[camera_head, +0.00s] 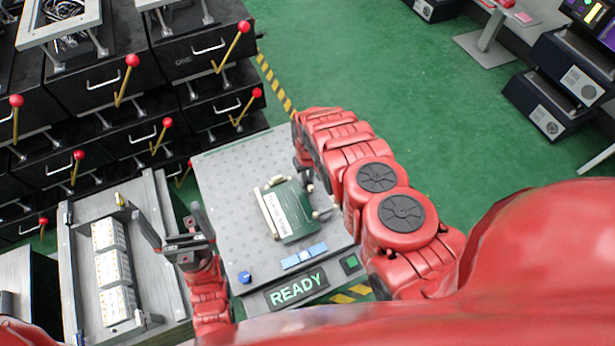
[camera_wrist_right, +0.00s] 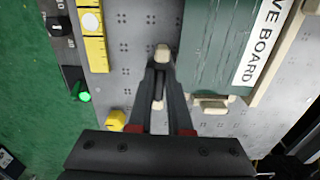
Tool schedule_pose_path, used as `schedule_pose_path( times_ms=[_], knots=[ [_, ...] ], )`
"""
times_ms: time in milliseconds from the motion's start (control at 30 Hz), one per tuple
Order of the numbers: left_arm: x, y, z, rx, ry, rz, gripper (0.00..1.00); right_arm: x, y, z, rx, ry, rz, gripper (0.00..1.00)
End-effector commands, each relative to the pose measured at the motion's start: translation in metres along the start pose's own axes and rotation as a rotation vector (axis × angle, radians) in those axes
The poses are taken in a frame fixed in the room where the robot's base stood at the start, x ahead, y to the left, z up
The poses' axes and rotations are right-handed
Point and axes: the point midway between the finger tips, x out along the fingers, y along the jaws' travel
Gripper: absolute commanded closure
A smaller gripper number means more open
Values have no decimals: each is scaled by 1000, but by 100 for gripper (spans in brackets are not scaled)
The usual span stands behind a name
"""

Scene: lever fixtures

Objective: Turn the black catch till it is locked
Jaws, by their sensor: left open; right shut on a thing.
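A green board (camera_head: 289,211) with a white label lies on the grey fixture plate (camera_head: 228,170), between pale clamps. It also shows in the right wrist view (camera_wrist_right: 217,45). My right gripper (camera_wrist_right: 162,60) is beside the board, with its fingers shut around a small piece that shows a pale end (camera_wrist_right: 162,52). A dark bar between the fingers seems to be the black catch (camera_wrist_right: 158,88); the fingers hide much of it, and I cannot tell its angle. My left gripper (camera_head: 172,225) is open and empty, left of the plate.
A lit READY sign (camera_head: 297,289), a blue knob (camera_head: 244,277) and a blue strip (camera_head: 304,256) are on the plate's near side. A grey tray (camera_head: 88,210) with white modules stands left. Black drawers with red-knobbed levers (camera_head: 132,61) stand behind.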

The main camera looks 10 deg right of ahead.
Motion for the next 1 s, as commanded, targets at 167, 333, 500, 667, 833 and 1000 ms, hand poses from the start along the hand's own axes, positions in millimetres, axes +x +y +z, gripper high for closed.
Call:
schedule_pose_path(
  times_ms=[167, 333, 500, 667, 833, 1000],
  knots=[
    [0, 0, 0, 0, 0, 0, 0, 0, 0, -1, 84, 1, 0, 100],
    [-1, 0, 0, 0, 0, 0, 0, 0, 0, -1, 218, 2, 0, 100],
    [-2, 0, 0, 0, 0, 0, 0, 0, 0, -1, 377, 3, 0, 100],
    [-4, 0, 1, 0, 0, 0, 0, 0, 0, -1, 531, 3, -1, 100],
    [-7, 0, 1, 0, 0, 0, 0, 0, 0, -1, 693, 3, 0, 100],
    [-10, 0, 2, 0, 0, 0, 0, 1, 0, -1, 853, 3, 0, 100]
  ],
)
